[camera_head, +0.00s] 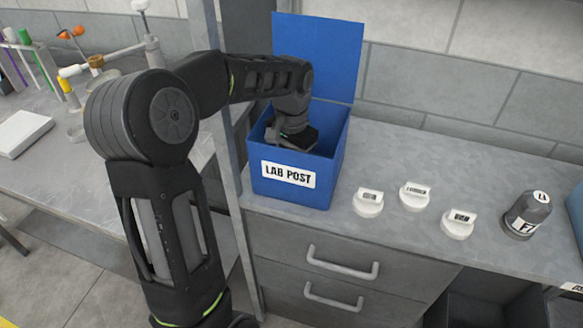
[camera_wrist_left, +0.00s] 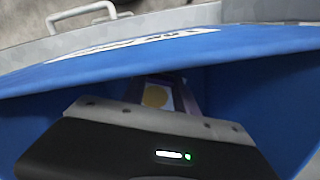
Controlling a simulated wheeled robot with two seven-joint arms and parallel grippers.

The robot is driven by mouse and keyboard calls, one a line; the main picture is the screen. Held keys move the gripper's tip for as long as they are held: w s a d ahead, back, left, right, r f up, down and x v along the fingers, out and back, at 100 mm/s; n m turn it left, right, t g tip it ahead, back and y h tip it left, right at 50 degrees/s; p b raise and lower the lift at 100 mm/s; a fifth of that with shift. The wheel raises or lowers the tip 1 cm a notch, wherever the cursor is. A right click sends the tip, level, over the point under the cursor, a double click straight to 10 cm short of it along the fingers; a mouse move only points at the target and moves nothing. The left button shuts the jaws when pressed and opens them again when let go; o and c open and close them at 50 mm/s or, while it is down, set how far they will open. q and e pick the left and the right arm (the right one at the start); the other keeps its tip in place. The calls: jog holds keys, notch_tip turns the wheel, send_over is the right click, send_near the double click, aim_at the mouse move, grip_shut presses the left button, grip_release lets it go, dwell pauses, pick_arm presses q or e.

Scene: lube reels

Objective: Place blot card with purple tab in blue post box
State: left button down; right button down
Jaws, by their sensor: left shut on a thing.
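The blue post box (camera_head: 320,188), labelled LAB POST, stands on the grey counter with its lid raised behind it. My left arm reaches over from the left, and my left gripper (camera_head: 292,140) points down inside the box opening. In the left wrist view, the blot card (camera_wrist_left: 156,96) shows beyond the gripper body, a pale card with a yellowish round blot and a purplish edge. It is inside the box walls, with my left gripper shut on it. The fingertips and the card's lower part are hidden. My right gripper is not in view.
Several white labelled knob-like pieces (camera_head: 415,196) and a dark bottle (camera_head: 526,214) stand on the counter right of the box. A grey post (camera_head: 226,130) rises left of the box. A bench with a rack and white tray (camera_head: 22,134) lies further left.

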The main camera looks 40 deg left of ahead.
pick_arm(q)
jog(key=shift+f, duration=0.55)
jog(key=shift+f, duration=0.1)
jog(key=c, duration=0.9)
grip_release()
jog(key=shift+c, duration=0.2)
notch_tip(320, 180, up, 12)
jog(key=shift+p, duration=0.4)
